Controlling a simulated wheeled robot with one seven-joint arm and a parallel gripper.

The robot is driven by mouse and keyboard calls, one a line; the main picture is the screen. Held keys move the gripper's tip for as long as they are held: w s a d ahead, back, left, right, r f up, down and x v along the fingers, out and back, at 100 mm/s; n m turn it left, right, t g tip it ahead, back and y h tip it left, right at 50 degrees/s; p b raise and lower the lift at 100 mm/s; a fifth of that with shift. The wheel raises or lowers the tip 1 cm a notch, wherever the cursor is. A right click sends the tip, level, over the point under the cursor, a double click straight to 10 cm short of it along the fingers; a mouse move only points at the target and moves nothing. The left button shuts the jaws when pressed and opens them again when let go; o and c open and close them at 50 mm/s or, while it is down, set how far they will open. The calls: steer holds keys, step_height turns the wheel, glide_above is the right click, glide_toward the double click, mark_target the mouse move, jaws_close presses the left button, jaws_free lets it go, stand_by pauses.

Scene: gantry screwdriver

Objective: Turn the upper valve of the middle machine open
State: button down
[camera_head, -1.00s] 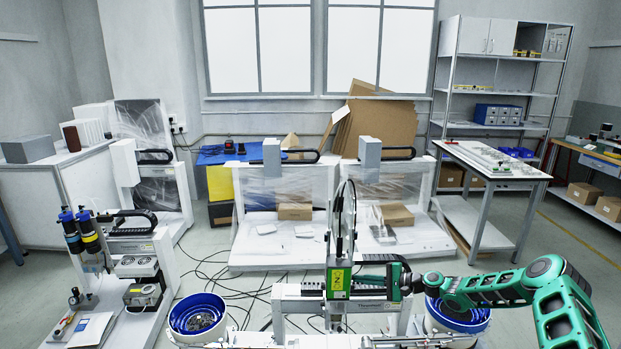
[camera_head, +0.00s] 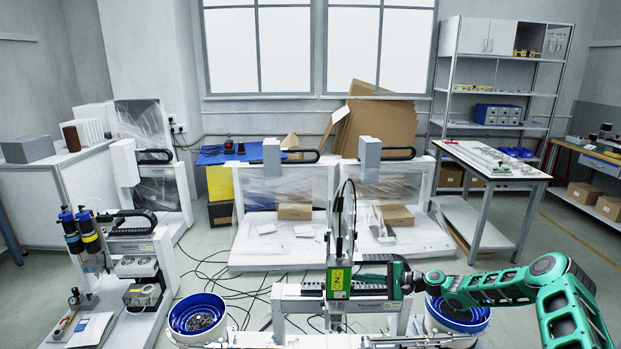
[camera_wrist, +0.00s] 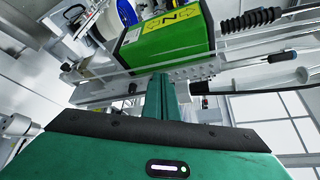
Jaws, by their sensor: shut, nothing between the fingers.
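The middle machine (camera_head: 300,304) is a gantry unit at the bottom centre of the head view. It carries a green-and-yellow labelled block (camera_head: 339,283) with thin hoses looping above it. In the wrist view the green block (camera_wrist: 175,40) fills the top centre, with pale bars and a black ribbed fitting (camera_wrist: 250,19) beside it. My gripper (camera_wrist: 160,97) is shut, its green fingers together just below the block in that view. In the head view my green arm comes from the right, with its end beside the block. I cannot make out the upper valve clearly.
A blue-rimmed bowl (camera_head: 197,316) stands left of the machine, and another blue-rimmed bowl (camera_head: 458,313) sits under my arm. A second machine (camera_head: 140,270) with blue and yellow cylinders stands at left. Cables (camera_head: 225,283) lie on the floor behind.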

steer(key=shift+d, duration=2.95)
